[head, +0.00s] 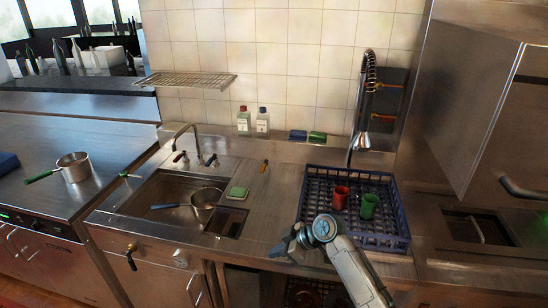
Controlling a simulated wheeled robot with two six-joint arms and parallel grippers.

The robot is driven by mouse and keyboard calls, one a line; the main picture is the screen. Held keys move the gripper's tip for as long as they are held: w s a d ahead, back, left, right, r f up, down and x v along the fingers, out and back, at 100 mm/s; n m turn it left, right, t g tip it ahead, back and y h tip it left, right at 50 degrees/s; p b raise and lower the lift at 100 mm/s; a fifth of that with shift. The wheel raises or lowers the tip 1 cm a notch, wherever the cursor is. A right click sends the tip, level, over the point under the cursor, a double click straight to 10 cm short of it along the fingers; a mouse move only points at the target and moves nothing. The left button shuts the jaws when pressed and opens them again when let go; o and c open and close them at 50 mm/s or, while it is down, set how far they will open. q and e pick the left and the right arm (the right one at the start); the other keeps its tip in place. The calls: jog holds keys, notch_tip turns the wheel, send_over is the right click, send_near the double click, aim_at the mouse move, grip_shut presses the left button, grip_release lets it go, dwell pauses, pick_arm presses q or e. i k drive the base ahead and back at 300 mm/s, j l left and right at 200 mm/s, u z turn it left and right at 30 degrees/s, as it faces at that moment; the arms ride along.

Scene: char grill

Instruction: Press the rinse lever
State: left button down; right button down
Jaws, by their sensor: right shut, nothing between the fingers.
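A tall rinse faucet with a coiled spring hose (369,72) stands behind the blue crate at the right of the sink counter. Its spray head (363,141) hangs downward on the hose; the rinse lever on it is too small to make out clearly. My right gripper (279,250) is shut and empty. It is low over the counter's front edge, left of the crate and well below and left of the spray head, apart from it. My left gripper is not in view.
The blue crate (400,243) holds a red cup (340,198) and a green cup (369,206). The sink (150,195) with a pot (205,203) and a smaller faucet (183,130) lie left. A steel hood (465,110) stands right. A wire shelf (186,80) hangs on the wall.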

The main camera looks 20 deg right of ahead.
aim_at(263, 167)
jog(key=i+l, duration=1.35)
